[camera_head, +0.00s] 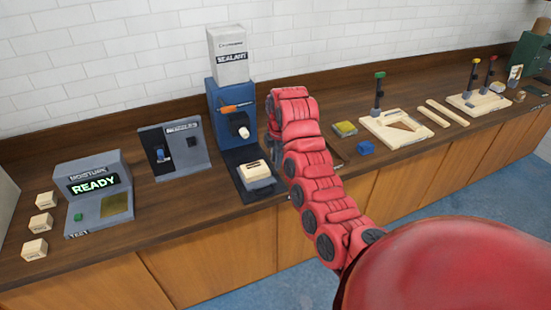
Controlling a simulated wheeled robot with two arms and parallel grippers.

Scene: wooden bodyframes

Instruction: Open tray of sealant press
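The sealant press (231,118) is a blue machine on the counter, with a white box labelled SEALANT (230,60) on top and an orange part on its front. My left gripper is out of view.
Left of the press stand a grey device (175,150) and a moisture tester (95,190) reading READY, with several wooden blocks beside it. To the right are a blue cube (365,148), a yellow-topped pad (345,129) and wooden fixtures (380,133). A tiled wall (120,40) closes the back.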

